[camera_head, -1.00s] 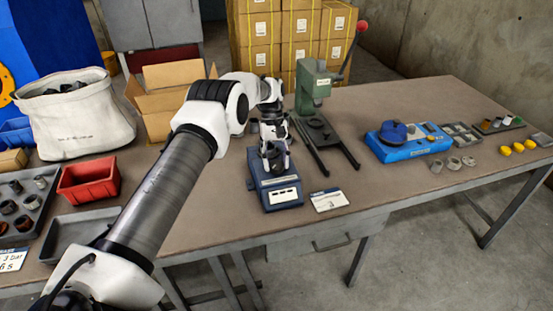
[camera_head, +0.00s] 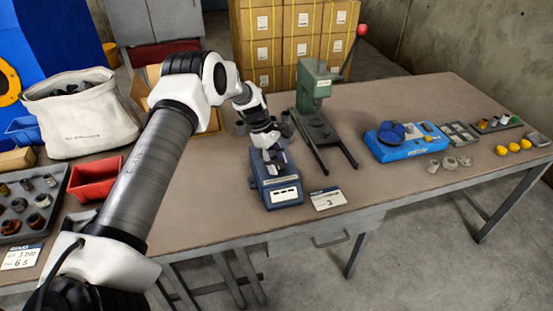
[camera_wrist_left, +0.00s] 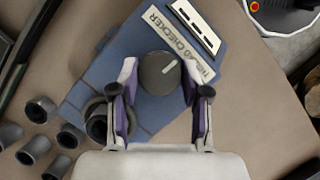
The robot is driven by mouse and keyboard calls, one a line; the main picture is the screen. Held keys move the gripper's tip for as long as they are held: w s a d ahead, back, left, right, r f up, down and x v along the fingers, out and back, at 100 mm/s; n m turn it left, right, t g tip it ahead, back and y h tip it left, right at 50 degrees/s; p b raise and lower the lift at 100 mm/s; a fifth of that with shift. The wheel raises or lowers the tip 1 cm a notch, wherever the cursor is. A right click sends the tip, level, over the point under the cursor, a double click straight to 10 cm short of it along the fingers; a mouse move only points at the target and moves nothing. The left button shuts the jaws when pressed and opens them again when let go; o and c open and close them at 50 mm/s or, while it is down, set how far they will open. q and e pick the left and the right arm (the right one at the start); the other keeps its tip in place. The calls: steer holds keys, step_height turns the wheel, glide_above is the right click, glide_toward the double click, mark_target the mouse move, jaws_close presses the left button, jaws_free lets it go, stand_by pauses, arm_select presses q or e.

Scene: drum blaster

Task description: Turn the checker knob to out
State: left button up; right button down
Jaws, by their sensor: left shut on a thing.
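The blue checker box (camera_head: 282,193) stands on the table below my left gripper (camera_head: 273,163). In the left wrist view the checker (camera_wrist_left: 85,75) has a label strip reading CHECKER and a white display panel. Its round dark knob (camera_wrist_left: 158,76) sits between the purple-padded fingers of my left gripper (camera_wrist_left: 160,88), which are shut on it. The knob's white mark points up and right, towards the label strip. I cannot read any position words around it. A dark ring-shaped part (camera_wrist_left: 97,121) is at the checker's lower left. My right gripper is not in view.
A green press (camera_head: 314,90) with a red-knobbed lever stands behind. Several grey cups (camera_wrist_left: 40,109) stand beside the checker. A white card (camera_head: 328,199) lies to its right.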

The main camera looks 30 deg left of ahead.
arm_select(q)
steer(key=shift+s+f+n, duration=0.1)
steer(key=shift+n, duration=0.3)
steer(key=o, duration=1.1)
steer(key=v, duration=1.2)
